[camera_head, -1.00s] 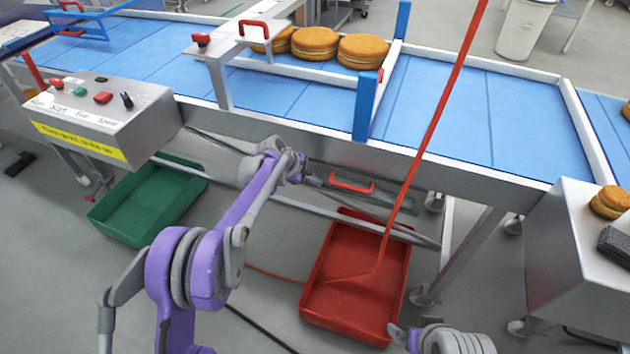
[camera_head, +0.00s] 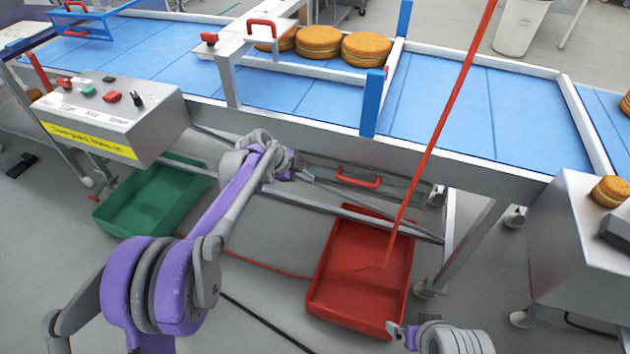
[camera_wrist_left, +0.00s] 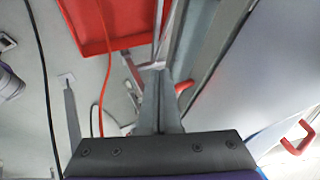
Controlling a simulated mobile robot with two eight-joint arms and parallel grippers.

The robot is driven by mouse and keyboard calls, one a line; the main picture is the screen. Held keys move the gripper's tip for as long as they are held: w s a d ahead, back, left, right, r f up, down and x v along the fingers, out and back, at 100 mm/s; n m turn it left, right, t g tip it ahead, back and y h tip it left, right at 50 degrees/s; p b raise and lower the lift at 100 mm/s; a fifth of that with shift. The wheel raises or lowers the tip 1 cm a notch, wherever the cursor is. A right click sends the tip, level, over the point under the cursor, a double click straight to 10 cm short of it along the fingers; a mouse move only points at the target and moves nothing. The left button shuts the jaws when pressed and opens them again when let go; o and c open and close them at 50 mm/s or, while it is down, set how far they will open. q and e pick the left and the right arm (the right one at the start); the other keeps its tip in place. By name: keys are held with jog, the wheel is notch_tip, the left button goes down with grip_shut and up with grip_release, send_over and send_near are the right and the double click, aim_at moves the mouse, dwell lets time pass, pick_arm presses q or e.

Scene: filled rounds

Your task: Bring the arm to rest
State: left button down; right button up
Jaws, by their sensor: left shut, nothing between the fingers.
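My left arm (camera_head: 225,215), purple and grey, reaches up from the lower left of the head view. Its left gripper (camera_head: 298,172) is in front of the conveyor's lower frame and looks small there. In the left wrist view the left gripper's fingers (camera_wrist_left: 160,75) are shut together with nothing between them. No object is seen touching them.
A blue conveyor (camera_head: 285,92) carries filled rounds (camera_head: 319,43) behind the arm. A button box (camera_head: 110,120) stands left. A green crate (camera_head: 150,205) and a red crate (camera_head: 360,270) sit below. A red handle (camera_head: 358,178) is near the gripper. A steel cabinet (camera_head: 580,245) stands right.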

pick_arm(q)
jog(key=shift+v, duration=1.55)
jog(key=s+a+r+n+y+p, duration=0.25)
jog(key=s+r+n, duration=0.3)
jog(key=s, duration=0.45)
jog(key=s+a+r+n+y+p, duration=0.1)
jog(key=s+r+n+p, duration=0.4)
jog(key=s, duration=0.4)
jog(key=s+a+n+t+y+p, duration=0.1)
jog(key=s+a+n, duration=0.4)
jog(key=s, duration=1.2)
jog(key=shift+n+y+p, duration=0.75)
jog(key=shift+n+p, duration=0.65)
jog(key=shift+n, duration=0.75)
jog(key=shift+s, duration=0.1)
